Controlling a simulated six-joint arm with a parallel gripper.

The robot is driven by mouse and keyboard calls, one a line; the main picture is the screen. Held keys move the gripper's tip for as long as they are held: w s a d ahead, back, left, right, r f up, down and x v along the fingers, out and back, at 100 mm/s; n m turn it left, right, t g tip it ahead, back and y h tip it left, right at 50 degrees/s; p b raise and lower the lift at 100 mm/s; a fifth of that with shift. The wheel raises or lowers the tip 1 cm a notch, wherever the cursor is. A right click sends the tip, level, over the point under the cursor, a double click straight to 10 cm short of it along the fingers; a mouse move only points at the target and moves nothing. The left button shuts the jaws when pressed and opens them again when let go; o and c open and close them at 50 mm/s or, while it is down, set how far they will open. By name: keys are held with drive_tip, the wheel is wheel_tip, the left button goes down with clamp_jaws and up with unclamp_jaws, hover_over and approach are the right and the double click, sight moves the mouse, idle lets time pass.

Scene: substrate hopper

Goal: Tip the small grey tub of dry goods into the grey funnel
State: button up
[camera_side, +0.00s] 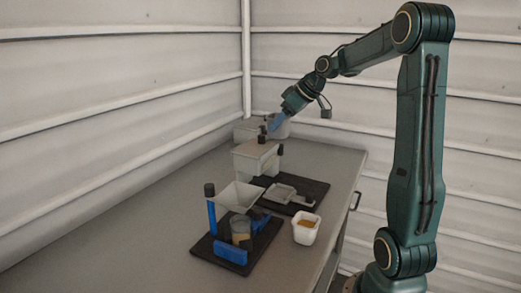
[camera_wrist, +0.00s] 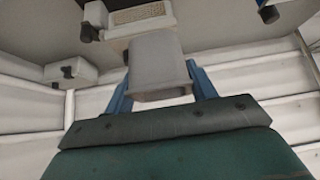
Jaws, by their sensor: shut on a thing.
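My gripper (camera_side: 278,121) is shut on the small grey tub (camera_side: 281,130), high at the back of the bench. In the wrist view the tub (camera_wrist: 158,66) sits between my two blue fingers (camera_wrist: 160,86), and its contents cannot be seen. The grey funnel (camera_side: 238,196) stands at the front on a stand with blue posts, well apart from the tub. A small cup (camera_side: 240,229) with tan contents is under the funnel.
A grey hopper box (camera_side: 256,158) with dark knobs stands between the tub and the funnel. A grey tray (camera_side: 291,194) lies on a dark mat. A white tub (camera_side: 306,231) with orange contents is at the right. Another grey box (camera_side: 245,130) is at the back.

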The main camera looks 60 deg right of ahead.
drive_tip(key=s+a+n+g+y, duration=0.15)
drive_tip(key=a+n, duration=0.25)
drive_tip(key=a, duration=0.7)
drive_tip(key=s+a+n+y, duration=0.3)
drive_tip(key=a, duration=0.9)
drive_tip(key=f, duration=0.5)
drive_tip(key=shift+d, duration=0.25)
drive_tip(key=shift+f, duration=0.1)
